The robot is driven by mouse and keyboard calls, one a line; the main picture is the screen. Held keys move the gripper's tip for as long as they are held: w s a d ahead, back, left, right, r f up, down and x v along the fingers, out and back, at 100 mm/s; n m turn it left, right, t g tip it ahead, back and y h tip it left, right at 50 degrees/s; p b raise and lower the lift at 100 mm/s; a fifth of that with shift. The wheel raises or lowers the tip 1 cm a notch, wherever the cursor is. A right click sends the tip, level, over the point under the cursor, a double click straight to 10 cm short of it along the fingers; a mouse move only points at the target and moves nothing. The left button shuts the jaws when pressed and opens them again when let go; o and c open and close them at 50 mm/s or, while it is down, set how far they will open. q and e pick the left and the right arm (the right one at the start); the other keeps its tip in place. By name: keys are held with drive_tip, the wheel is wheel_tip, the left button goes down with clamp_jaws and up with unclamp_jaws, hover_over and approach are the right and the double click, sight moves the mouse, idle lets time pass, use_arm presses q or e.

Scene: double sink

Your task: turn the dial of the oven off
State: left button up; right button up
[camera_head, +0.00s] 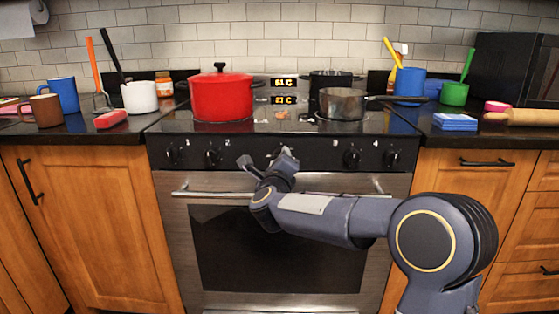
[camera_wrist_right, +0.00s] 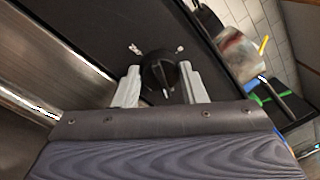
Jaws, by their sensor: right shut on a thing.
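The oven (camera_head: 275,250) has a black front panel (camera_head: 320,152) with a row of black dials. In the head view, my right gripper (camera_head: 268,160) is at the middle of this panel and hides the middle dial there. In the right wrist view, a black oven dial (camera_wrist_right: 158,74) with a white pointer mark sits between the two grey fingers of my right gripper (camera_wrist_right: 158,86). The fingers are shut on the dial from both sides. White markings show on the panel beside it. My left gripper is in neither view.
Other dials, such as the one numbered 2 (camera_head: 211,157) and one at the right (camera_head: 352,157), flank the gripper. The oven handle (camera_head: 340,194) runs just below. A red pot (camera_head: 221,97) and a grey pan (camera_head: 342,104) stand on the stovetop.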

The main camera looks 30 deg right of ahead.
drive_tip(key=shift+s+d+f+n+t+y+p, duration=0.1)
drive_tip(key=shift+n+y+p, duration=0.2)
drive_tip(key=shift+n+p, duration=2.6)
drive_tip(key=shift+d+f+n+t+y+p, duration=0.1)
drive_tip(key=shift+n+y+p, duration=0.3)
drive_tip(key=shift+n, duration=4.9)
drive_tip(key=shift+s+f+n+t+y+p, duration=0.15)
drive_tip(key=shift+n+p, duration=1.65)
drive_tip(key=shift+n, duration=2.3)
drive_tip(key=shift+w, duration=0.1)
drive_tip(key=o, duration=1)
drive_tip(key=shift+r, duration=0.1)
drive_tip(key=v, duration=0.7)
drive_tip(key=shift+s+p, duration=0.35)
drive_tip(key=shift+p, duration=0.05)
